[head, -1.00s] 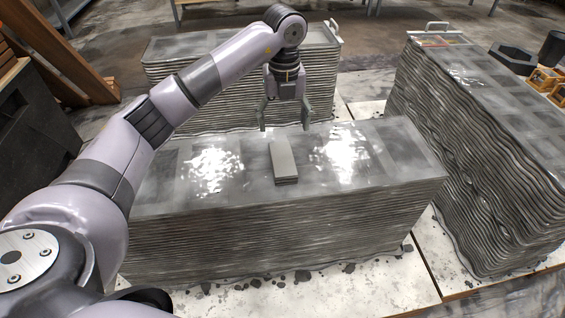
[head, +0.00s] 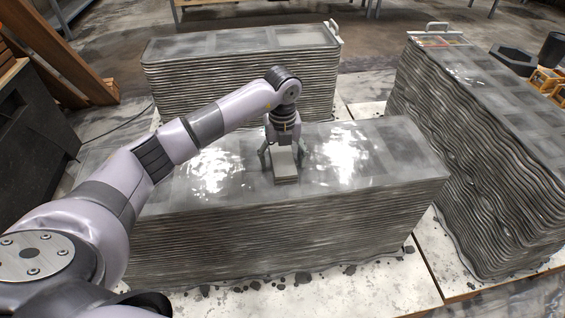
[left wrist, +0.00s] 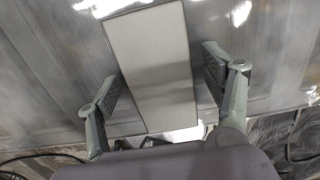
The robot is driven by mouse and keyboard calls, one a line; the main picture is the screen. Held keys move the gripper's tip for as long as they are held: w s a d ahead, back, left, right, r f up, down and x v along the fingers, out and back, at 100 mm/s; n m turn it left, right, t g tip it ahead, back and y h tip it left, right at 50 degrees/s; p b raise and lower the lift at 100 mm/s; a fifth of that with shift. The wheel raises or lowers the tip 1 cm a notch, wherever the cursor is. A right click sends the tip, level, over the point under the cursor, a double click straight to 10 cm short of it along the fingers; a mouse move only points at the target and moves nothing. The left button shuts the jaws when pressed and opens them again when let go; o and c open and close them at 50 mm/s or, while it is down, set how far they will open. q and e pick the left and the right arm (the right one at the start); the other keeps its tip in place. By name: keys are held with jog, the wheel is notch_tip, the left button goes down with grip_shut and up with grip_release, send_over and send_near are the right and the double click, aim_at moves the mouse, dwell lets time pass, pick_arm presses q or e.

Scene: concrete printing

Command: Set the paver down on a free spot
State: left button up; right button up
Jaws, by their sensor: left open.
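The paver (head: 285,166) is a flat grey rectangular block lying on top of the front printed concrete block (head: 372,165), between two shiny wet-looking patches. My left gripper (head: 283,150) is down at the far part of the paver, with its fingers open. In the left wrist view the paver (left wrist: 153,62) lies lengthwise between the two spread fingers of the gripper (left wrist: 158,82). Gaps show between the pads and the paver's sides. My right gripper is in neither view.
A second layered concrete block (head: 240,75) stands behind, with a handle at its right end. A third (head: 490,150) stands at the right. The front block's top is clear on both sides of the paver.

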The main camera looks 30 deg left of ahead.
pick_arm(q)
jog(key=shift+r, duration=0.1)
grip_shut()
dwell(0.9)
